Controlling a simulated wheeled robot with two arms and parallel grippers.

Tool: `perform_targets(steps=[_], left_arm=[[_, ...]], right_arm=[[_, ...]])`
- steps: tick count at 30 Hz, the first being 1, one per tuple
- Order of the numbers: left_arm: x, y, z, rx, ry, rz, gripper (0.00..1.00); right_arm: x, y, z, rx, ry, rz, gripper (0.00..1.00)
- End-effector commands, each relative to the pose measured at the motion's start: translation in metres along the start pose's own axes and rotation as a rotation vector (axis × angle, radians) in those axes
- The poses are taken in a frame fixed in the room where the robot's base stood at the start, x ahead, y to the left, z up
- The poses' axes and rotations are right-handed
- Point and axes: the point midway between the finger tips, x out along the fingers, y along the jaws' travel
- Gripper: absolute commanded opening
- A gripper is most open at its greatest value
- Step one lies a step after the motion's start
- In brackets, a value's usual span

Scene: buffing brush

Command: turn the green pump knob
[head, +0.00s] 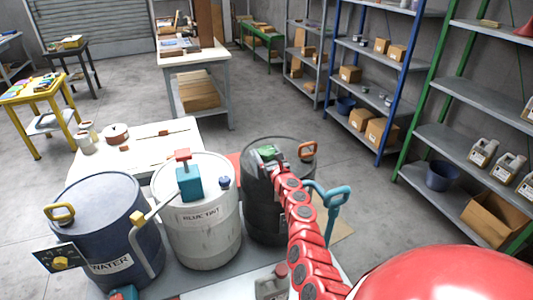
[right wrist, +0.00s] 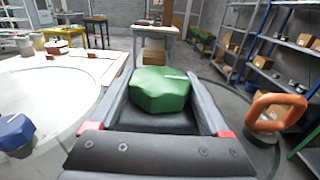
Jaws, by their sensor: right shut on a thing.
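The green pump knob (right wrist: 160,92) is a faceted green knob on top of the black drum (head: 262,205). In the right wrist view it sits between the two fingers of my right gripper (right wrist: 172,105). In the head view the green knob (head: 270,151) shows partly behind my right gripper (head: 268,158) at the drum's top. My right gripper is shut on the knob, with a finger along each side. My red right arm reaches in from the lower right. My left gripper is not in view.
An orange handle (head: 307,150) stands on the drum's right side. A white drum (head: 205,225) with a teal pump (head: 189,183) and a blue drum (head: 105,225) stand to the left. A teal-handled tool (head: 328,205) is close to my right arm. Shelves line the right.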

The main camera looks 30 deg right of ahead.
Motion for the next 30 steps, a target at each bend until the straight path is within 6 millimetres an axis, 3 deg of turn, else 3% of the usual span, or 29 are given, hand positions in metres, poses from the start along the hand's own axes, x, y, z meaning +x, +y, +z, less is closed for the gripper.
perform_targets(steps=[8, 14, 30], left_arm=[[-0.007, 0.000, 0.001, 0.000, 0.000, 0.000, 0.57], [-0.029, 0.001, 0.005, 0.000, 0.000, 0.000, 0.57], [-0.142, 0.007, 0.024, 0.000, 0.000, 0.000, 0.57]], right_arm=[[0.000, 0.001, -0.002, 0.002, -0.001, -0.123, 0.25], [0.001, 0.003, -0.005, 0.000, -0.003, -0.289, 0.25], [0.001, 0.003, -0.007, -0.004, -0.009, -0.768, 0.25]])
